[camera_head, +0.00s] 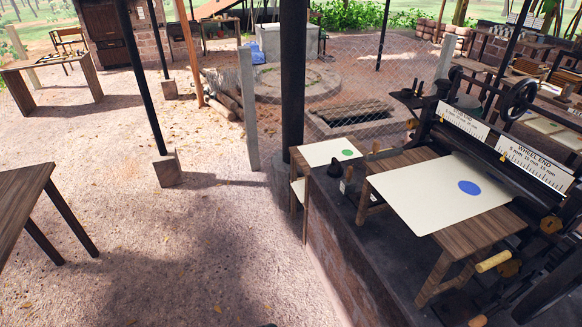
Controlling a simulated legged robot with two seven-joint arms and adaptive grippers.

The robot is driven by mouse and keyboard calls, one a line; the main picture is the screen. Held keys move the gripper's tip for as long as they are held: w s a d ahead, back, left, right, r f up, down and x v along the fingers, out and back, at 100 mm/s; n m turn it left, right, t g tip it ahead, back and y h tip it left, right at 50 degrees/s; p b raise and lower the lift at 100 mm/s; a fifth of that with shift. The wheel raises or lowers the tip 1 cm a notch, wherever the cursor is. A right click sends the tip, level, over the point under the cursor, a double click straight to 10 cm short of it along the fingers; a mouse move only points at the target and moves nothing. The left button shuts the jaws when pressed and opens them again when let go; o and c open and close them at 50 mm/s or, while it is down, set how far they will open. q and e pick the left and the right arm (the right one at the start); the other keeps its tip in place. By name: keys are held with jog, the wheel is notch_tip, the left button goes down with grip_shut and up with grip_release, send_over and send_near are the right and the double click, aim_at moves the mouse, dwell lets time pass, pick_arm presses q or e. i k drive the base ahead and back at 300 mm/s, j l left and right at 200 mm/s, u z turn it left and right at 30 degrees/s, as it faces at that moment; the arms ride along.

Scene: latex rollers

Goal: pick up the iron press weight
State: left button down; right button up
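A small dark weight with a rounded knob on top (335,170) looks like the iron press weight. It stands upright on the dark bench top (350,240), beside the small table with the green-dotted sheet and left of the wooden feed table. Its lower part is hard to make out against the dark surface. Neither of my grippers shows in the head view, and nothing is seen touching the weight.
The roller machine (500,140) stands at right with a handwheel (518,98). A cream sheet with a blue dot (430,188) covers its wooden feed table (475,232). A dark post (292,80) rises behind the bench. Open ground lies at left, beside a wooden table (22,200).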

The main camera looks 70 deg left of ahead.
aim_at(335, 170)
jog(key=u, duration=1.85)
jog(key=i+z, duration=0.1)
jog(key=z, duration=0.35)
jog(key=j+z, duration=0.15)
jog(key=z, duration=0.3)
jog(key=i+j+z, duration=0.15)
jog(key=z, duration=0.25)
jog(key=i+j+z, duration=0.2)
jog(key=j+z, duration=0.2)
jog(key=j, duration=0.5)
jog(key=i+j+z, duration=0.1)
jog(key=j+z, duration=0.25)
jog(key=j, duration=0.6)
jog(key=j+z, duration=0.4)
jog(key=j, duration=0.55)
